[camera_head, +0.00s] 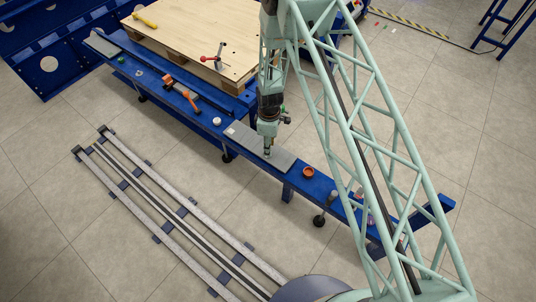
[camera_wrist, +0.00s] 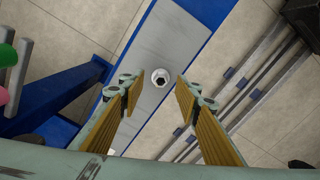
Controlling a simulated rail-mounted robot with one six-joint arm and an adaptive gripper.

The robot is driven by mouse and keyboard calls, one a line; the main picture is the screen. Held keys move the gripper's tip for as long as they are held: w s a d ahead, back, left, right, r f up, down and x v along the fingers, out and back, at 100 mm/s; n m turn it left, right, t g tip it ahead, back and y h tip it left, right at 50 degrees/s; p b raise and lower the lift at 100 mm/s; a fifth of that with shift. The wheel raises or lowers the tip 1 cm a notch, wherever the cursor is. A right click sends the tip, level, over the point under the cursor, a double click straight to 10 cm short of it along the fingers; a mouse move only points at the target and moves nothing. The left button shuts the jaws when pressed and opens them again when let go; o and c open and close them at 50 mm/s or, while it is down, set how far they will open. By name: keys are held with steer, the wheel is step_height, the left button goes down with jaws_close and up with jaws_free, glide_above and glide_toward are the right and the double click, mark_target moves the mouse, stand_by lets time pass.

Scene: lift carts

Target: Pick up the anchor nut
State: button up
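The anchor nut (camera_wrist: 161,78) is a small light metal ring with a dark hole. It lies on a grey plate (camera_wrist: 178,38) on the blue bench. In the wrist view my gripper (camera_wrist: 158,90) is open, with its two yellow-padded fingers on either side of the nut and apart from it. I cannot tell exactly how high the fingertips are above it. In the head view my gripper (camera_head: 267,153) points down over the grey plate (camera_head: 283,161), and I cannot make out the nut there.
On the blue bench (camera_head: 247,118) stand an orange ring-shaped cup (camera_head: 308,172), a white round piece (camera_head: 217,121) and an orange tool (camera_head: 190,100). A wooden pallet (camera_head: 195,42) is behind. Floor rails (camera_head: 190,215) run in front of the bench.

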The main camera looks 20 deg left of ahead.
steer(key=shift+s+f+b, duration=0.1)
steer(key=shift+f+b, duration=0.35)
steer(key=shift+f, duration=1.5)
steer(key=c, duration=0.9)
